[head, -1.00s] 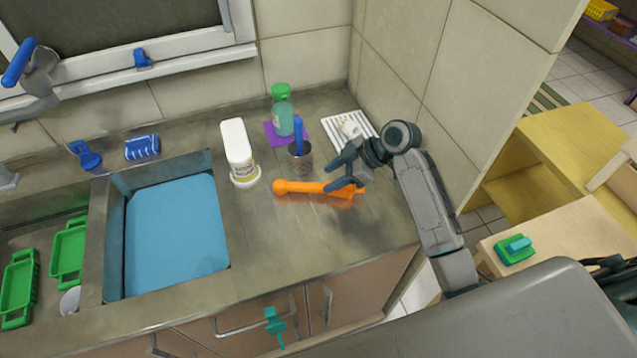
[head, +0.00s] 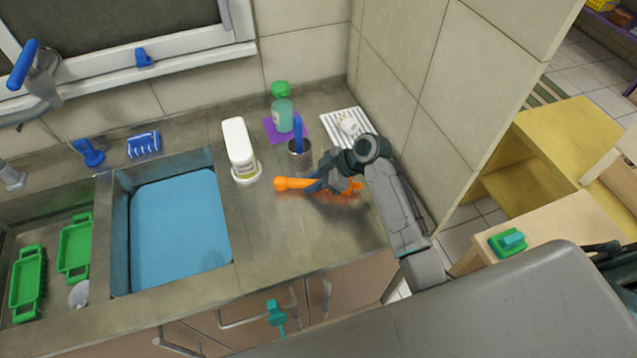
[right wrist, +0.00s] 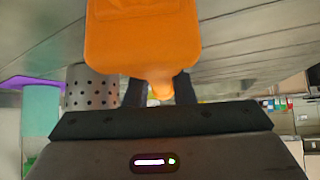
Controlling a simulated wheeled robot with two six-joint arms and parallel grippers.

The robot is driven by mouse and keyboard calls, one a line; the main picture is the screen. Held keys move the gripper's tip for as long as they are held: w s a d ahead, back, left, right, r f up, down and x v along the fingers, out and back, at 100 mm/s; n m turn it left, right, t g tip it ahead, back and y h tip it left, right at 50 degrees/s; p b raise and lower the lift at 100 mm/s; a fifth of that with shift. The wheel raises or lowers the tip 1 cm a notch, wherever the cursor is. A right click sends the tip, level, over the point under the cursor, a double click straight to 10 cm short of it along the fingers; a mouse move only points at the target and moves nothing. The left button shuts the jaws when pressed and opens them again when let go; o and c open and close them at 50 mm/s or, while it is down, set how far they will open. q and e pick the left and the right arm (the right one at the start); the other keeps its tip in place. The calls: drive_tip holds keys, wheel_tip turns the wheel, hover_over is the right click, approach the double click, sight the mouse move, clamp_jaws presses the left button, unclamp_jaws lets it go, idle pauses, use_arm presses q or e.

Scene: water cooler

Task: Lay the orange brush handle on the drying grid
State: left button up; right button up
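The orange brush handle (head: 290,184) lies low over the counter right of the sink, its round end to the left. My right gripper (head: 322,184) is around its middle. In the right wrist view, the wide orange part of the handle (right wrist: 142,38) fills the top, and its narrow part sits between the two fingers (right wrist: 160,91), which appear closed against it. Whether it touches the counter is unclear. The white slatted drying grid (head: 334,122) lies at the back right against the wall, with a pale object on it, partly hidden by my arm. My left gripper is not in view.
A metal cup (head: 299,160) with a blue-handled item stands just behind the handle. A white bottle (head: 238,145) stands to the left, and a green-capped bottle (head: 282,114) on a purple mat (head: 270,127) behind. The tiled wall (head: 420,95) bounds the right side. The counter front is clear.

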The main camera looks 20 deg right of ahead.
clamp_jaws()
drive_tip(key=shift+r+b, duration=0.45)
drive_tip(key=shift+r, duration=0.05)
wheel_tip(320, 180, up, 2)
drive_tip(key=shift+r+b, duration=0.2)
drive_tip(key=shift+b, duration=0.6)
drive_tip(key=s+a+b, duration=0.1)
drive_tip(key=s, duration=0.4)
drive_tip(key=s+a+r+b, duration=0.1)
drive_tip(key=s+a+b, duration=0.1)
drive_tip(key=s, duration=0.3)
drive_tip(key=s+a+b, duration=0.1)
drive_tip(key=s, duration=0.4)
drive_tip(key=shift+s+a+r, duration=0.1)
drive_tip(key=shift+a+r, duration=0.1)
drive_tip(key=shift+r, duration=0.1)
drive_tip(key=w+d+r+m+t+h, duration=0.6)
drive_tip(key=w+d+r+m+h, duration=0.2)
drive_tip(key=w+m, duration=0.5)
drive_tip(key=shift+d+r+m, duration=0.3)
drive_tip(key=shift+d+m, duration=0.1)
drive_tip(key=shift+d, duration=0.25)
drive_tip(key=shift+s, duration=0.1)
